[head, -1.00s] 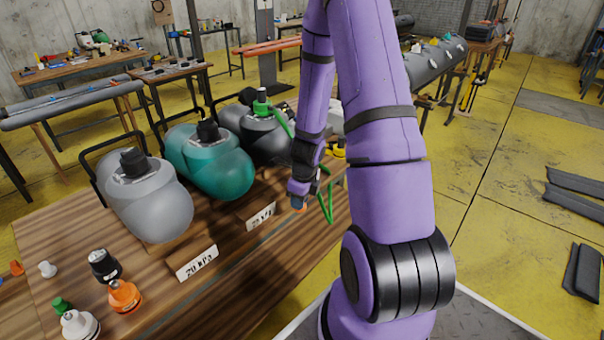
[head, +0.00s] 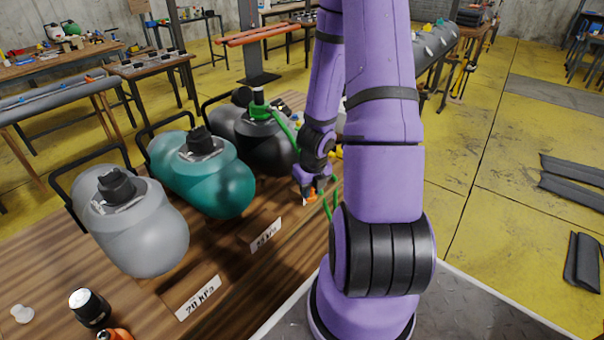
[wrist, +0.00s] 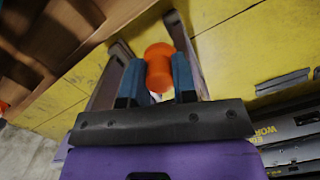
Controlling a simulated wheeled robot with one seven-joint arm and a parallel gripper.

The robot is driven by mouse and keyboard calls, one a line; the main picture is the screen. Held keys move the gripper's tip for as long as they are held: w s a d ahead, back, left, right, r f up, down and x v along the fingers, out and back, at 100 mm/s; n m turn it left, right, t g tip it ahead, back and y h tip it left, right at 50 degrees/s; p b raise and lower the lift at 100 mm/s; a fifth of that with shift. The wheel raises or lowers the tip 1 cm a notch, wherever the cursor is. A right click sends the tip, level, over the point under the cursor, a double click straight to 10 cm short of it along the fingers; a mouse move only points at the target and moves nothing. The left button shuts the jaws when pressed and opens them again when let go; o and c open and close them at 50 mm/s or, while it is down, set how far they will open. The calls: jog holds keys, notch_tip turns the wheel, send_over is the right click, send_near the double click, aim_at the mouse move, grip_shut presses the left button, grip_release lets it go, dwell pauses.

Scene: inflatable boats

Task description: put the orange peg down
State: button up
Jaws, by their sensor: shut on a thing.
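My gripper (head: 311,196) is at the right end of the wooden table, low near its front edge. It is shut on the orange peg (wrist: 159,68). In the wrist view the peg sits between the two blue finger pads, its rounded end showing. In the head view only a bit of orange shows at the fingertips. I cannot tell whether the peg touches the table.
The wooden table (head: 225,285) bears a grey boat tube (head: 150,235), a teal one (head: 225,180) and a black one (head: 265,150). A green hose (head: 327,208) hangs close beside my gripper. Label blocks (head: 198,297) stand in front. Bare tabletop lies along the front.

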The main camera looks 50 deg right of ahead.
jog(key=w+d, duration=0.3)
jog(key=d, duration=0.1)
jog(key=w+d+f, duration=0.1)
jog(key=w+d, duration=0.2)
jog(key=d, duration=0.1)
jog(key=w+d, duration=0.3)
jog(key=d, duration=0.1)
jog(key=shift+w+d+f, duration=0.25)
jog(key=shift+d, duration=0.1)
jog(key=shift+w, duration=0.1)
jog(key=shift+f, duration=1.75)
jog(key=shift+f, duration=0.1)
jog(key=o, duration=0.9)
